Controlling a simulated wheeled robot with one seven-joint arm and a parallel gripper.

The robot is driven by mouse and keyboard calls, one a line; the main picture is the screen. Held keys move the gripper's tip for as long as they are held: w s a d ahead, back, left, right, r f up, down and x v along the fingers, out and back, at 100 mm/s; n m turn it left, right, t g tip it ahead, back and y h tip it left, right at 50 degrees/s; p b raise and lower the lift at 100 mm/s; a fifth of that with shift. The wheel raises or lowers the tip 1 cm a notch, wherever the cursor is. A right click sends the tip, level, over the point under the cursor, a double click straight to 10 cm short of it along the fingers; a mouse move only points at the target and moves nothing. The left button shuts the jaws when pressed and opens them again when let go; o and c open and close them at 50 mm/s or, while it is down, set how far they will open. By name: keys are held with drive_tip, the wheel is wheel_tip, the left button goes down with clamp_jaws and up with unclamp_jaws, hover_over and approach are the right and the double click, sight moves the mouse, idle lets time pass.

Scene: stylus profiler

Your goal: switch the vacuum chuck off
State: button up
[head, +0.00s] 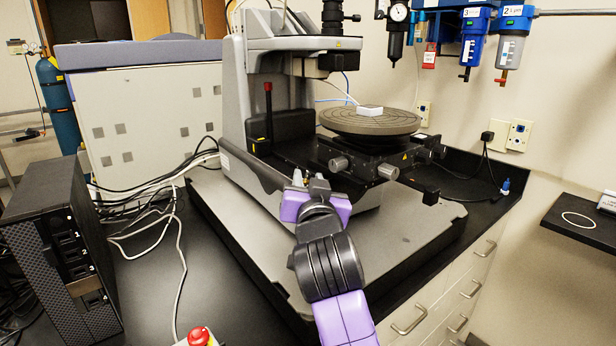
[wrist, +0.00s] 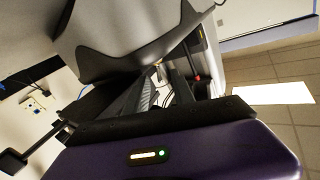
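The stylus profiler (head: 238,95) stands on a grey slab on the black bench. Its round ribbed chuck (head: 372,122) carries a small white block (head: 369,109). Small metallic parts (head: 297,178) show at the instrument's front edge, just beyond my wrist; I cannot tell whether one is the vacuum switch. My gripper (wrist: 161,68) points at the instrument's base. In the wrist view its dark fingers draw close together towards the tips, near a small pale part. Whether they are apart or touching anything is unclear. In the head view my own wrist hides the fingers.
A red-topped post (head: 268,88) rises beside the instrument's column. A black computer tower (head: 62,250) and loose cables (head: 165,215) lie left. A red button (head: 198,336) is at the front edge. Blue regulators (head: 475,35) hang on the wall. The grey slab (head: 415,240) is clear at right.

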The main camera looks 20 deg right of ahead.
drive_tip(key=shift+w+d, duration=0.15)
drive_tip(key=shift+w, duration=0.4)
clamp_jaws()
